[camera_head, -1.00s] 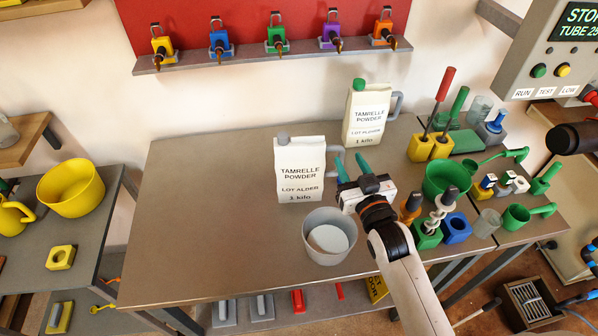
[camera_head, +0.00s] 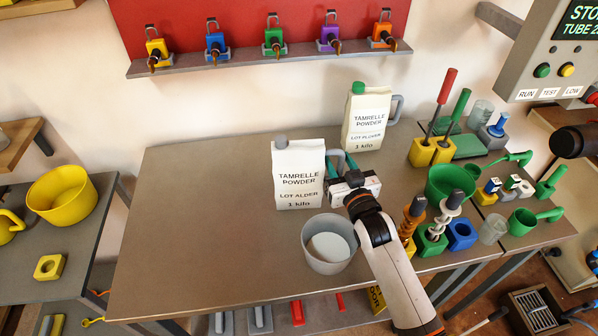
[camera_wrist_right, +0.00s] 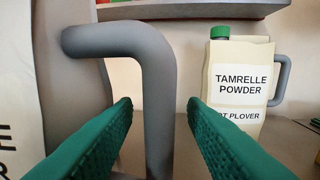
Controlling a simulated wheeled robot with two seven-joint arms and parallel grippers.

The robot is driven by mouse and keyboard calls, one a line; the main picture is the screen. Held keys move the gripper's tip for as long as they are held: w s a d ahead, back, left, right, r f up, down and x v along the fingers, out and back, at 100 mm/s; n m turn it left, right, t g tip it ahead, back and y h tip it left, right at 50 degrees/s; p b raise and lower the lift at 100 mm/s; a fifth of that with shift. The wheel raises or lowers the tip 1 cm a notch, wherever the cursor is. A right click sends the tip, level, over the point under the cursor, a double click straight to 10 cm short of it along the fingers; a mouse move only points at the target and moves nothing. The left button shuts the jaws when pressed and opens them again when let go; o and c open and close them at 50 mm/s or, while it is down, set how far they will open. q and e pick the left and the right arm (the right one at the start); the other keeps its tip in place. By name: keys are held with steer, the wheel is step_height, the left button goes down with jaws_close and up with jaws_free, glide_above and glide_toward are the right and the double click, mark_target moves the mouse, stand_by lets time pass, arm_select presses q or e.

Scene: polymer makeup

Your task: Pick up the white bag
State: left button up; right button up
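A white bag with a grey cap, labelled Tamrelle Powder, Lot Alder (camera_head: 298,178), stands upright on the table. Its grey handle is on its right side, and it also shows large in the right wrist view (camera_wrist_right: 155,90). A second white bag with a green cap, Lot Plover (camera_head: 366,120), stands upright behind it to the right; it also shows in the wrist view (camera_wrist_right: 237,85). My right gripper (camera_head: 340,163) is open, with green fingers. In the wrist view the Alder bag's handle lies between the two fingers, with gaps visible. My left gripper is out of view.
A grey bucket with white contents (camera_head: 329,243) stands just in front of the Alder bag, beside my right arm. A green bowl (camera_head: 450,183) and several colored blocks and tools crowd the table's right side. The table's left part (camera_head: 190,220) is clear.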

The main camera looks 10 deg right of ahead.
steer(key=shift+w+a, duration=0.15)
steer(key=shift+w, duration=0.65)
steer(key=shift+s, duration=0.1)
jaws_close()
step_height(320, 180, up, 10)
